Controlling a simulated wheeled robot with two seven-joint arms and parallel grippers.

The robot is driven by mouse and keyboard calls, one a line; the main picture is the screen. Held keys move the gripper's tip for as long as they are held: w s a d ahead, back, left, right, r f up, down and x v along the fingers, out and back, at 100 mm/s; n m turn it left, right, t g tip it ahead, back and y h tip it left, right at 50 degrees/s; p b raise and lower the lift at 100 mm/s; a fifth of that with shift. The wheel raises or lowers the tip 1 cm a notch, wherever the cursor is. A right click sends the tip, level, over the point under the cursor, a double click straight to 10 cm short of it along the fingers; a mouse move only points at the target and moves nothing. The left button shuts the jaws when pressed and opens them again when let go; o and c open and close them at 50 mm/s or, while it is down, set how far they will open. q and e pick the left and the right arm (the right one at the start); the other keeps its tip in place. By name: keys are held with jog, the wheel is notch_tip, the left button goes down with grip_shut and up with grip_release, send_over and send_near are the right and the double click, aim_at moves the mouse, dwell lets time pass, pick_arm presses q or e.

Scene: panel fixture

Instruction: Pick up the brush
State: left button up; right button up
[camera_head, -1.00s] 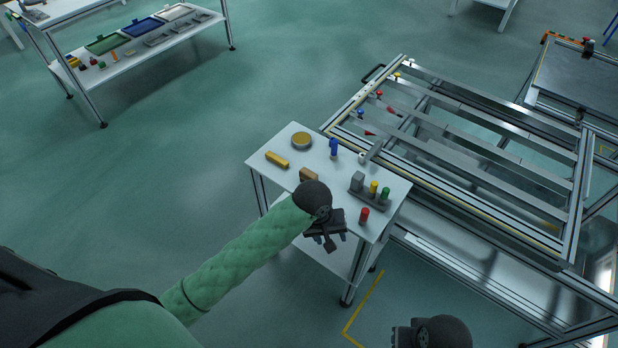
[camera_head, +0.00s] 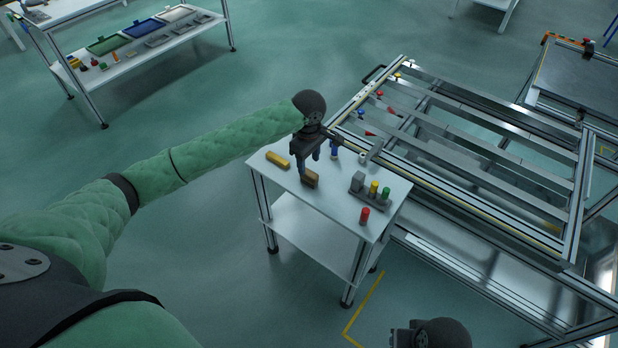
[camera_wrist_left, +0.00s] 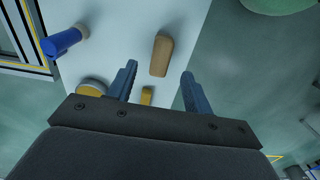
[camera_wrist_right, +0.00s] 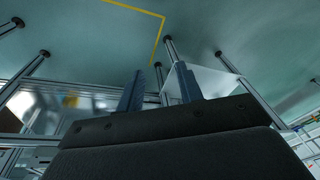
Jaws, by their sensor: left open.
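The brush looks like a brown wooden block (camera_head: 311,179) lying on the white small table (camera_head: 335,212). In the left wrist view the brush (camera_wrist_left: 161,55) lies ahead of the fingertips, between their lines, nearer the middle than either finger. My left gripper (camera_head: 309,163) is open and empty, pointing down above the table just behind the brush; contact with it does not show. My right gripper (camera_wrist_right: 160,82) is open and empty, low in front of the table; only its dark body shows at the bottom of the head view.
On the table are a yellow block (camera_head: 278,159), a blue-handled item (camera_head: 334,152), a grey holder with coloured pieces (camera_head: 370,194) and a red cylinder (camera_head: 364,215). A round yellow tin (camera_wrist_left: 91,87) is near the left gripper. A metal frame (camera_head: 470,150) adjoins the table's right side.

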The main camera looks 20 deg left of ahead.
aim_at(309, 172)
pick_arm(q)
jog(key=shift+f+p, duration=0.35)
jog(key=shift+f, duration=1.25)
notch_tip(309, 172, down, 4)
jog(key=shift+r+p, duration=0.1)
jog(key=shift+p, duration=0.35)
jog(key=shift+f, duration=0.35)
pick_arm(e)
jog(key=f, duration=0.3)
jog(key=shift+w+d+f, duration=0.3)
jog(key=shift+w+f, duration=0.1)
pick_arm(q)
jog(key=c, duration=1.1)
